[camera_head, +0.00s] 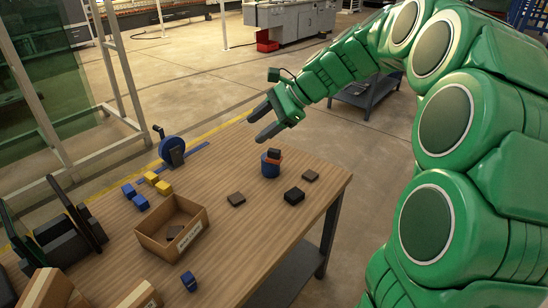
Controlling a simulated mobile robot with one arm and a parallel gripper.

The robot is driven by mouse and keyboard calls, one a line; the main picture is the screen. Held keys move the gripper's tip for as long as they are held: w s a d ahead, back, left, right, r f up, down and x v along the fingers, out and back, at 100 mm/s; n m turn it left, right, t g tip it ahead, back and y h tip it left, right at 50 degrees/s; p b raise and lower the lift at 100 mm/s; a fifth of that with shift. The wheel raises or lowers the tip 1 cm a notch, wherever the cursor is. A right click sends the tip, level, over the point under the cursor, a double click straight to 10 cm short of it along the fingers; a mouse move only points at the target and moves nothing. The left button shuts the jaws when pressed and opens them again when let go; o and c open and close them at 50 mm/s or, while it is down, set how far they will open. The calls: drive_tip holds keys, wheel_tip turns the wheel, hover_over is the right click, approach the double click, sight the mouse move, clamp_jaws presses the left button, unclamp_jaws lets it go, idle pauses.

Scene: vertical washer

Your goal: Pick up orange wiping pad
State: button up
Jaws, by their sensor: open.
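A small orange piece (274,160), which looks like the orange wiping pad, shows on top of a blue round container (269,170) near the far right part of the table. A black block (274,153) sits on or against it and hides part of it. My gripper (255,129) is at the end of my green arm, above and slightly left of the container. Its two dark fingers are apart and point left and down, with nothing visible between them. It is apart from the orange piece.
The wooden table (230,225) also holds a black box (294,196), flat dark pads (236,199), an open cardboard box (172,230), yellow blocks (163,188), blue blocks (140,202) and a blue reel (172,151). Bare tabletop lies around the container.

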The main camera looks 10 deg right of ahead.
drive_tip(key=w+d+f+m+t+y, duration=0.1)
drive_tip(key=w+d+f+m+t, duration=0.2)
drive_tip(key=w, duration=0.4)
drive_tip(key=w+d+m+y, duration=0.1)
drive_tip(key=w+d+m, duration=0.3)
drive_tip(key=w, duration=0.3)
drive_tip(key=w+d+f+m+t, duration=0.2)
drive_tip(key=w+d+m, duration=0.15)
drive_tip(key=w, duration=0.45)
approach(270, 152)
drive_tip(key=shift+w+a+f, duration=0.4)
drive_tip(key=shift+a+f, duration=0.05)
drive_tip(key=shift+f, duration=0.15)
drive_tip(key=shift+w+a+f, duration=0.4)
drive_tip(key=shift+a+f, duration=0.05)
drive_tip(key=shift+f, duration=0.2)
drive_tip(key=shift+w+a+f+y, duration=0.15)
drive_tip(key=shift+w+a+f, duration=0.1)
drive_tip(key=shift+a, duration=0.2)
drive_tip(key=shift+w+a+f+y, duration=0.15)
drive_tip(key=shift+w+a+f, duration=0.15)
drive_tip(key=shift+a, duration=0.2)
drive_tip(key=shift+w+r+x, duration=0.15)
drive_tip(key=shift+w+x, duration=0.05)
drive_tip(key=shift+x, duration=1.15)
drive_tip(key=shift+w+r+x, duration=0.1)
drive_tip(key=shift+w+x, duration=0.1)
drive_tip(key=shift+x, duration=1.1)
clamp_jaws()
